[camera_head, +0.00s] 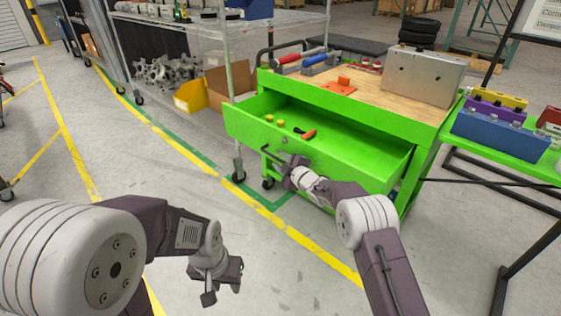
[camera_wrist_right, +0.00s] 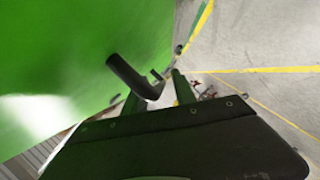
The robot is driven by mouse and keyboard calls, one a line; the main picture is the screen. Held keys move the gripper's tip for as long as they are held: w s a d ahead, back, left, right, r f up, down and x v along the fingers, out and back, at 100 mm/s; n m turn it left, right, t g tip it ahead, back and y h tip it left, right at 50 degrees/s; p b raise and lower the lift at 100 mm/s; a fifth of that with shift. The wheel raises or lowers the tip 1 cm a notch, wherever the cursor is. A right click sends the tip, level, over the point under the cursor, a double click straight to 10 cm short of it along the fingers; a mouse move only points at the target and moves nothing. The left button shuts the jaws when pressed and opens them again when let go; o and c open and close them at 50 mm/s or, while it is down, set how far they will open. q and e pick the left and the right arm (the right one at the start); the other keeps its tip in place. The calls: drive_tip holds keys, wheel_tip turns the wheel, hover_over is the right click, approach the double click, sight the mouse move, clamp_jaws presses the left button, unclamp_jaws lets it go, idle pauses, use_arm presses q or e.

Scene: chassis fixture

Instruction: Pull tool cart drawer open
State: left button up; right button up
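The green tool cart (camera_head: 432,132) stands at centre right in the head view. Its top drawer (camera_head: 345,160) is pulled well out, with an orange-and-black tool (camera_head: 305,134) and small yellow pieces (camera_head: 275,120) inside. My right gripper (camera_head: 283,168) is low at the drawer's front face. In the right wrist view the black handle (camera_wrist_right: 133,77) stands off the green front, at the right gripper's fingers (camera_wrist_right: 158,95). The fingers are apart, with a gap between the handle and one finger. My left gripper (camera_head: 224,284) is open and empty over the floor, away from the cart.
On the cart top are a grey metal box (camera_head: 422,76), an orange part (camera_head: 340,86) and red and blue tools (camera_head: 314,62). A green bench (camera_head: 510,152) with coloured blocks adjoins at right. A wire shelf (camera_head: 232,100) stands behind left.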

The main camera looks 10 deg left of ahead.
drive_tip(key=p+v, duration=0.3)
drive_tip(key=v, duration=0.6)
idle(0.5)
